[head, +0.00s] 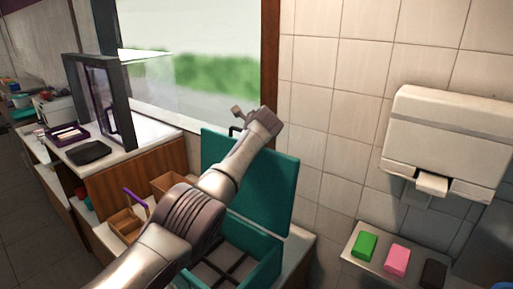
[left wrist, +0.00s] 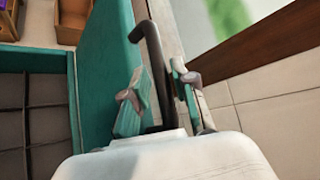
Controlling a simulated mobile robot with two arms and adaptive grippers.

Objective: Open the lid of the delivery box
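The delivery box (head: 262,268) is teal, and its inside is split by dark dividers. Its lid (head: 270,180) stands raised, roughly upright, at the back near the wall. The open box (left wrist: 74,100) and lid (left wrist: 105,60) also show in the left wrist view. A black handle (left wrist: 152,50) sticks out from the lid's outer side. My left gripper (head: 240,113) is at the lid's top edge in the head view. In the left wrist view its two fingers (left wrist: 158,92) are spread apart, with the handle between them; contact is unclear. My right gripper is out of view.
Small wooden boxes (head: 125,222) stand on the counter left of the delivery box. A window and tiled wall (head: 312,110) are close behind the lid. A dispenser (head: 450,135) hangs at right above a shelf (head: 350,246) with green, pink and dark blocks.

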